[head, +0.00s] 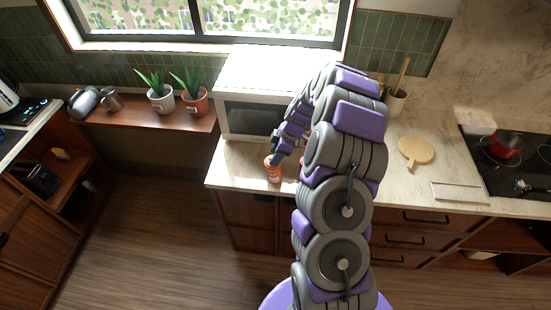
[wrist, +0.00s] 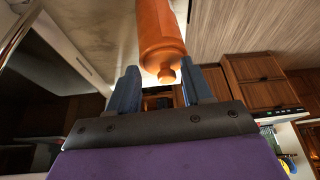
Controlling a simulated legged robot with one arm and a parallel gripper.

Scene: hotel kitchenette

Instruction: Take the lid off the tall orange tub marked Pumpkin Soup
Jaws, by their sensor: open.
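An orange tub (head: 274,174) stands on the counter in front of the microwave, near the counter's front edge. Its pale marking is too small to read.
A second red-orange item (head: 302,159) is mostly hidden behind my arm. The microwave (head: 250,118) stands close behind the tub. A round wooden board (head: 416,151), a utensil pot (head: 396,100) and a hob with a red pot (head: 505,145) are to the right.

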